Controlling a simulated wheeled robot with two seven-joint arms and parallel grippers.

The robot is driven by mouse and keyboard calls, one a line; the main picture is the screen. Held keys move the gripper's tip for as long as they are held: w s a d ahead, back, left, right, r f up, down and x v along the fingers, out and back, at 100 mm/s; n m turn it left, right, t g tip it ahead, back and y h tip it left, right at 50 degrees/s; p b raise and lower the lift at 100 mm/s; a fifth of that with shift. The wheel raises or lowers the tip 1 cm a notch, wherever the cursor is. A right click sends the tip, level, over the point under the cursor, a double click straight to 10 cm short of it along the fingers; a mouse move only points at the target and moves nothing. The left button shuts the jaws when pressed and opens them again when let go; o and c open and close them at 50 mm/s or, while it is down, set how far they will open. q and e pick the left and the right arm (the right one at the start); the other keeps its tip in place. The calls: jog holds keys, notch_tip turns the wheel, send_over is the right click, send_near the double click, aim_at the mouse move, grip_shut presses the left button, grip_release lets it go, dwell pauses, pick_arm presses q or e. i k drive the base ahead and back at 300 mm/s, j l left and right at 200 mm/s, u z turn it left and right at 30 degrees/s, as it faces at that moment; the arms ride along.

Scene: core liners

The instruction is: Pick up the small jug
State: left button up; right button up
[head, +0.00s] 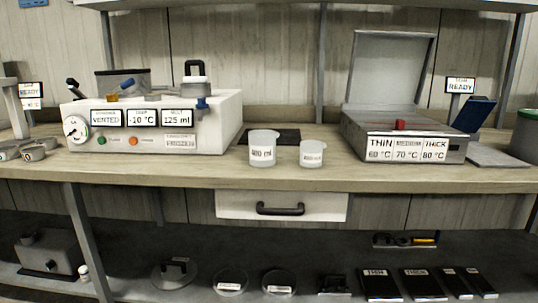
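Two pale translucent jugs stand upright on the wooden bench top near its front edge, in the middle of the head view. The small jug (312,153) is the right one, with a white label whose text is too small to read. The larger jug (263,146) stands to its left, a small gap apart, and its label seems to read 400 ml. Neither of my grippers is in view.
A white machine with displays (215,130) stands left on the bench top (200,172). A grey box with its lid raised (400,147) stands to the right. A dark mat (288,136) lies behind the jugs. A handled drawer (235,205) is below. The lower shelf holds lids and dark plates.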

aim_at(311, 151)
jog(key=i+l+u, duration=0.25)
jog(key=u, duration=0.15)
jog(key=i+l+u, duration=0.2)
jog(key=l+u, duration=0.15)
jog(key=l, duration=0.1)
